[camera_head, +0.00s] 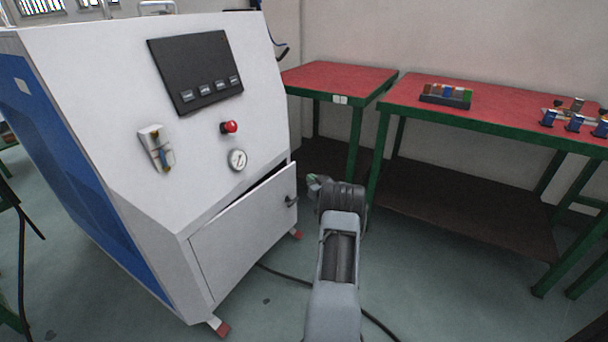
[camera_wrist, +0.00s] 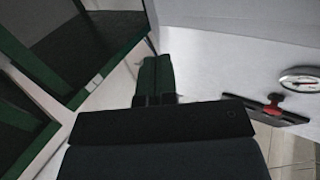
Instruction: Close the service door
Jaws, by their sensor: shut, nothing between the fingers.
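The service door (camera_head: 243,239) is the white panel low on the front of the white generator cabinet (camera_head: 120,100). White cabinet surface lies right of the fingers there; I cannot tell the door's edge in that view.
A red emergency button (camera_head: 229,127) and a round gauge (camera_head: 237,160) are above the door. Red-topped workbenches (camera_head: 335,78) (camera_head: 500,118) stand at the back right. A black cable (camera_head: 285,275) lies on the floor.

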